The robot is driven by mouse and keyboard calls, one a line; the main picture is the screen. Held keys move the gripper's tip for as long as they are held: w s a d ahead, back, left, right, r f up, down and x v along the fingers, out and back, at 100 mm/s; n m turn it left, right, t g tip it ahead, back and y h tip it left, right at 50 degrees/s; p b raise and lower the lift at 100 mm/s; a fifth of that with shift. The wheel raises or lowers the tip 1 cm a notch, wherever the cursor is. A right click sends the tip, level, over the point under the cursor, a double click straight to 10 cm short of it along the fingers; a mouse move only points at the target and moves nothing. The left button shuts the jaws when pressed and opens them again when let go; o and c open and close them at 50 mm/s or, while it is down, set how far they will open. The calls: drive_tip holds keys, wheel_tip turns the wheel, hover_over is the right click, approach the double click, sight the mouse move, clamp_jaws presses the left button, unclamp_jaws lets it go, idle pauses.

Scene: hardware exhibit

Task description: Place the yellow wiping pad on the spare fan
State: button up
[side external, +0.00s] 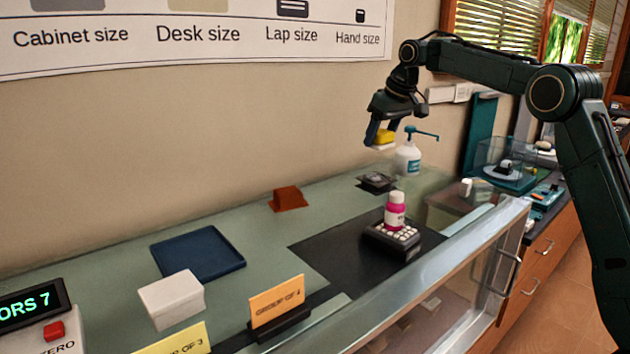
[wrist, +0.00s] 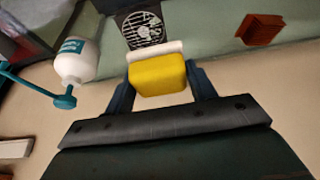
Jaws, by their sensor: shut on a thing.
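The yellow wiping pad (side external: 384,136) has a white layer on its underside and is held in the air by my gripper (side external: 382,134). In the wrist view the pad (wrist: 158,75) sits between the two dark blue fingers of my gripper (wrist: 160,88), which are shut on it. The spare fan (side external: 376,182) is a dark square unit lying on the counter, below the pad in the side view. In the wrist view the fan's round grille (wrist: 141,28) shows just beyond the pad, and the pad hides part of its near edge.
A white pump bottle (side external: 408,158) with a teal nozzle stands close to the fan. A brown wedge (side external: 287,199) and a blue tray (side external: 197,252) lie farther left.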

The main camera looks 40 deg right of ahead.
sight(383, 129)
drive_tip(key=shift+w+d+f, duration=0.35)
drive_tip(key=shift+w+d, duration=0.25)
drive_tip(key=shift+w+d+f, duration=0.35)
drive_tip(key=shift+w+d, duration=0.2)
drive_tip(key=shift+d, duration=0.05)
drive_tip(key=shift+f, duration=0.15)
drive_tip(key=shift+f, duration=2.1)
drive_tip(key=shift+f, duration=1.75)
drive_tip(key=shift+f, duration=0.15)
drive_tip(key=o, duration=1)
drive_tip(key=shift+o, duration=0.2)
